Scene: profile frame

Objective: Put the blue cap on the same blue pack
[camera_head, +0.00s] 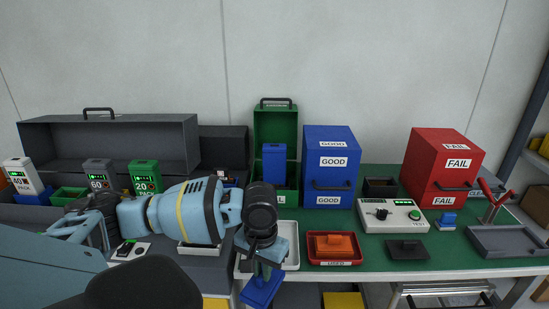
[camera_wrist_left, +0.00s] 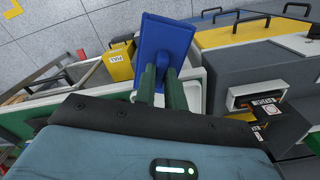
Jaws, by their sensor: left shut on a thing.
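My left gripper (camera_head: 264,262) is shut on the blue cap (camera_head: 262,289), a flat blue plate with a raised grip. It holds the cap at the front edge of the green table, in front of a white tray. In the left wrist view the green fingers (camera_wrist_left: 163,80) pinch the cap's grip, and its blue plate (camera_wrist_left: 165,40) faces the camera. A tall blue pack (camera_head: 275,160) stands in the open green case (camera_head: 275,117), behind and above my gripper and apart from the cap. My right gripper is not in view.
A white tray (camera_head: 290,230) lies beside my left gripper. A red tray (camera_head: 333,262) holds an orange cap, and a dark cap (camera_head: 407,248) lies to its right. The blue GOOD box (camera_head: 330,175), red FAIL box (camera_head: 440,165) and white tester (camera_head: 392,217) stand on the table.

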